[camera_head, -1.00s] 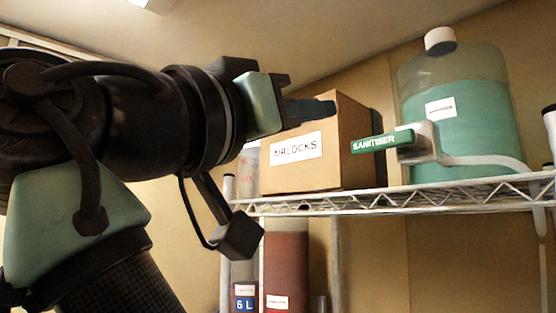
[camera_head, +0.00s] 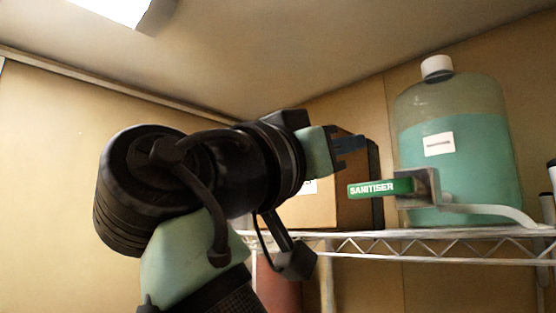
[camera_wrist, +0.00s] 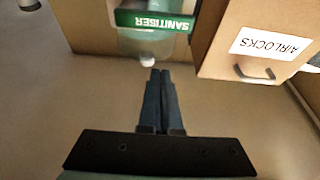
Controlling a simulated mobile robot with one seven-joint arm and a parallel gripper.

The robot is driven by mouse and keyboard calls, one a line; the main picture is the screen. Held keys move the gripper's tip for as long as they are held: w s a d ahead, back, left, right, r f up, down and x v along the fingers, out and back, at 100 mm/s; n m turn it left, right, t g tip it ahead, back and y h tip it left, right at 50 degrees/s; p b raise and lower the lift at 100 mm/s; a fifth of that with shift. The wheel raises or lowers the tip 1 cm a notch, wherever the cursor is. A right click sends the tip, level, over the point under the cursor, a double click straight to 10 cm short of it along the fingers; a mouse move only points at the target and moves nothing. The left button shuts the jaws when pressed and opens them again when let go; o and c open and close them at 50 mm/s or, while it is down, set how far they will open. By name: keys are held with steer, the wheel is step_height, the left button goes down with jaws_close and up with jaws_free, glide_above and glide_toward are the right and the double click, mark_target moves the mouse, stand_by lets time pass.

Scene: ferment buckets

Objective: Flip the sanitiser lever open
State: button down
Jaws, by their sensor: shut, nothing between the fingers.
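The green lever marked SANITISER (camera_head: 380,188) sticks out to the left from a grey valve block (camera_head: 424,187) in front of the big jug of green liquid (camera_head: 450,165). My gripper (camera_head: 366,145) is shut and empty. In the head view its fingertips show above and slightly left of the lever, apart from it. In the wrist view the shut fingers (camera_wrist: 160,75) point toward the lever (camera_wrist: 155,21), which lies across the top of the picture, upside down. The jug's white cap (camera_wrist: 147,62) shows just beyond the fingertips.
The cardboard AIRLOCKS box (camera_wrist: 258,42) stands beside the lever, close to my fingers; my gripper partly hides it in the head view. The wire shelf (camera_head: 420,240) runs below. A white pipe (camera_head: 490,212) leads right from the valve.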

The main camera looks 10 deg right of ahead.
mark_target(382, 189)
steer(key=shift+w+d+f+p, duration=0.45)
steer(key=shift+d+f+p, duration=0.1)
steer(key=shift+f+p, duration=0.2)
steer(key=shift+w+d+f+p, duration=0.4)
steer(key=shift+d+f+p, duration=0.15)
steer(key=shift+f+p, duration=0.2)
steer(key=shift+f, duration=0.1)
